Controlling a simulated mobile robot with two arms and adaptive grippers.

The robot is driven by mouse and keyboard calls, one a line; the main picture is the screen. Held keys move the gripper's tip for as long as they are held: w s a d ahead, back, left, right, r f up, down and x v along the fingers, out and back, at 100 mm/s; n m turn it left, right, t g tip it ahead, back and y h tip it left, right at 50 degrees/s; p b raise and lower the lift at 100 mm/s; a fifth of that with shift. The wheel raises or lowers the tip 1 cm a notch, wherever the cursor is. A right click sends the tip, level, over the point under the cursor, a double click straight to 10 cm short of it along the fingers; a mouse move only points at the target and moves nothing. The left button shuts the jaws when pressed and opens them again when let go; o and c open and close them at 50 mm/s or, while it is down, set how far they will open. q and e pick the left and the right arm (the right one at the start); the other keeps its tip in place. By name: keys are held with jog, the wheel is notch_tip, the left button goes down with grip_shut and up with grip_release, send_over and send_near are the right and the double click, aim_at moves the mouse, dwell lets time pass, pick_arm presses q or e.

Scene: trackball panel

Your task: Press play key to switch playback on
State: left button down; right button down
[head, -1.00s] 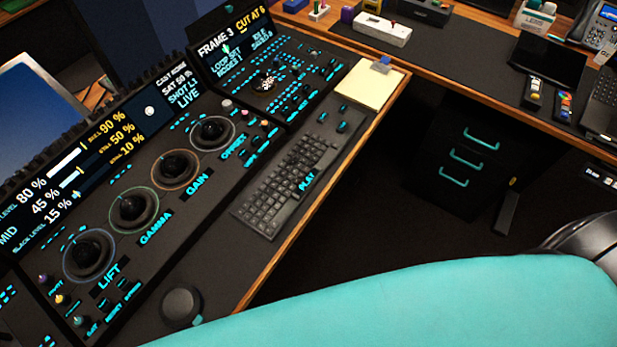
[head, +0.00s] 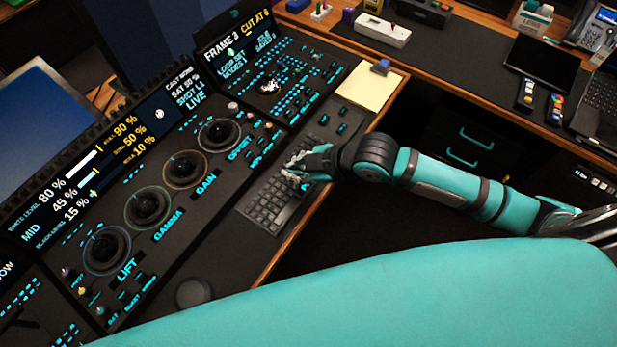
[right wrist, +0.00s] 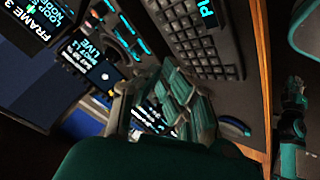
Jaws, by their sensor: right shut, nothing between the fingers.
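The dark keyboard (head: 264,207) lies on the desk in front of the trackball panel. The cyan PLAY lettering is mostly hidden by my right gripper (head: 292,170) in the head view. In the right wrist view the first letters of the PLAY lettering (right wrist: 207,12) show at the top edge, next to the keyboard (right wrist: 188,38). My right gripper is shut and empty, over the upper part of the keyboard; I cannot tell whether it touches any key. Its fingers (right wrist: 178,90) also show in the right wrist view. My left gripper is not in view.
The panel carries several trackballs (head: 148,206) and a level screen (head: 110,150) left of the keyboard. A second screen (head: 235,45) stands beyond. A yellow notepad (head: 366,88) lies past the keyboard. The wooden desk edge (head: 290,250) runs close beside the keyboard.

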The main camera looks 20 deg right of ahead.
jog(key=d+r+n, duration=0.2)
jog(key=d+r, duration=0.1)
jog(key=shift+w+n, duration=0.4)
jog(key=shift+f, duration=0.1)
notch_tip(320, 180, down, 7)
jog(key=b, duration=0.7)
jog(key=shift+r, duration=0.2)
notch_tip(320, 180, down, 2)
jog(key=shift+b, duration=0.6)
jog(key=shift+f, duration=0.15)
